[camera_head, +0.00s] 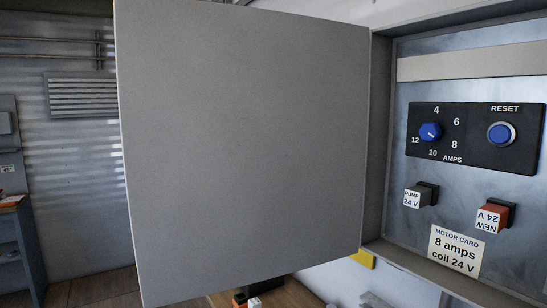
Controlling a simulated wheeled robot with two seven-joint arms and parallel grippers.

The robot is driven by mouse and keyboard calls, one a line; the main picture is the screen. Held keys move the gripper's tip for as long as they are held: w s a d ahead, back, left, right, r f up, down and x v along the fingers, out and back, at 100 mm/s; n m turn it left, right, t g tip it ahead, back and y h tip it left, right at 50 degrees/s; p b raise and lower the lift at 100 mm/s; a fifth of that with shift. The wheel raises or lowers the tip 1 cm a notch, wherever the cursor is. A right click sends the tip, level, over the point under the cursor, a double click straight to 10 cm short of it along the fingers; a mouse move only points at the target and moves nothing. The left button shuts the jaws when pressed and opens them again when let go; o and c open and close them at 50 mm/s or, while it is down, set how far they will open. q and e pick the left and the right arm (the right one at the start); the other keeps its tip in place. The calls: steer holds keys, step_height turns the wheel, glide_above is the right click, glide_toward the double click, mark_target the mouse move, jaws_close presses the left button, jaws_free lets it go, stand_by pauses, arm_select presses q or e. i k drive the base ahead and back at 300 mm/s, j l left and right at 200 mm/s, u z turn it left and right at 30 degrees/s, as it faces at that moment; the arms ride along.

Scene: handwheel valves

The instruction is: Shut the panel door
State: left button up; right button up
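The grey panel door (245,150) stands wide open and fills the middle of the head view. It is hinged at its right edge on the left side of the panel box (380,140). The inside of the box is exposed on the right. Neither of my grippers shows in this view; the door hides much of the space behind it.
Inside the box are a black plate with a blue dial (430,131) and a blue reset button (501,134), a PUMP 24 V block (413,198), a NEW 24 V block (489,218) and a motor card (456,250). A wooden surface (285,293) shows below the door.

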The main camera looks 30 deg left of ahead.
mark_target(244, 128)
steer(key=i+j+z, duration=0.1)
steer(key=j+z, duration=0.15)
steer(key=j, duration=0.35)
steer(key=j+z, duration=0.3)
steer(key=j, duration=0.3)
steer(key=j+z, duration=0.25)
steer(key=j, duration=0.35)
steer(key=k+j+z, duration=0.1)
steer(key=j+z, duration=0.2)
steer(key=j, duration=0.3)
steer(key=k+j+z, duration=0.25)
steer(key=j, duration=0.35)
steer(key=i, duration=0.1)
